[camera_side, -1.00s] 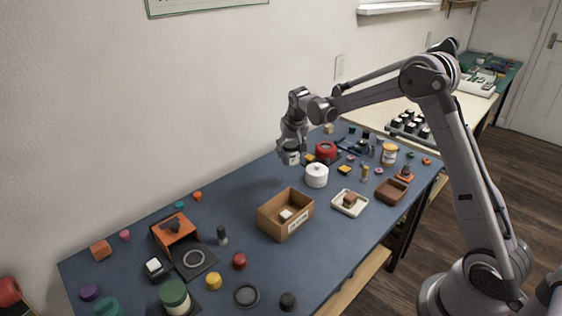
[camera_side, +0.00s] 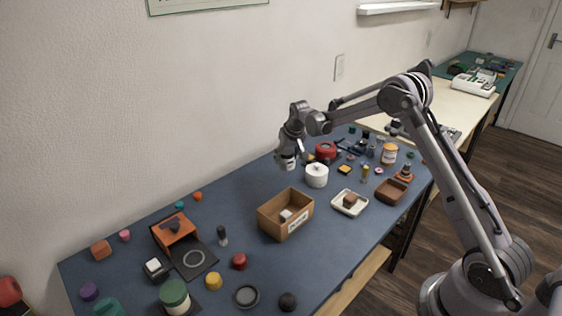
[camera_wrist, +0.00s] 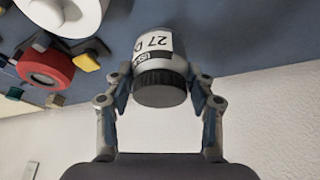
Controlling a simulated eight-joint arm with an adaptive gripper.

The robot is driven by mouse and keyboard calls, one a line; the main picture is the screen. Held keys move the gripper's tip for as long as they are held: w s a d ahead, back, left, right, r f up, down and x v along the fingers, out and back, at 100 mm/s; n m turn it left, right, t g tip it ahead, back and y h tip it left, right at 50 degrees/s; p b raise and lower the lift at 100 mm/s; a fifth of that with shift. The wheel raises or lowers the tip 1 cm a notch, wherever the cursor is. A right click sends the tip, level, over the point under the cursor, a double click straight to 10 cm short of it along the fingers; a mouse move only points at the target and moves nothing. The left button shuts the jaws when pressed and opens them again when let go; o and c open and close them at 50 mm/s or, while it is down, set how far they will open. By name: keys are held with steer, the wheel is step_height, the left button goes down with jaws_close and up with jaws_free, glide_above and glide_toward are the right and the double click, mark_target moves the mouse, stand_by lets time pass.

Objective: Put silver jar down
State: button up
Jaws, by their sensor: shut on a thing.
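The silver jar (camera_wrist: 157,52) has a white label with dark print and a dark ridged lid; in the wrist view it sits between the two fingers of my gripper (camera_wrist: 158,95), which is shut on it. In the side view the jar (camera_side: 289,161) hangs below my gripper (camera_side: 291,153), near the back edge of the blue worktop (camera_side: 245,186), left of the white lidded pot. Whether its base touches the mat cannot be told.
The white pot (camera_side: 316,176) and a red round piece (camera_side: 326,150) stand close on the right. A cardboard box (camera_side: 284,222) stands in front. The wall (camera_side: 200,100) is close behind. The mat left of the jar is clear.

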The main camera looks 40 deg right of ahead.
mark_target(281, 168)
steer(key=shift+w+a+f, duration=0.65)
steer(key=shift+w+a, duration=0.05)
steer(key=shift+w, duration=0.05)
steer(key=shift+f, duration=1.95)
steer(key=o, duration=1.3)
steer(key=shift+f, duration=0.15)
steer(key=shift+c, duration=0.2)
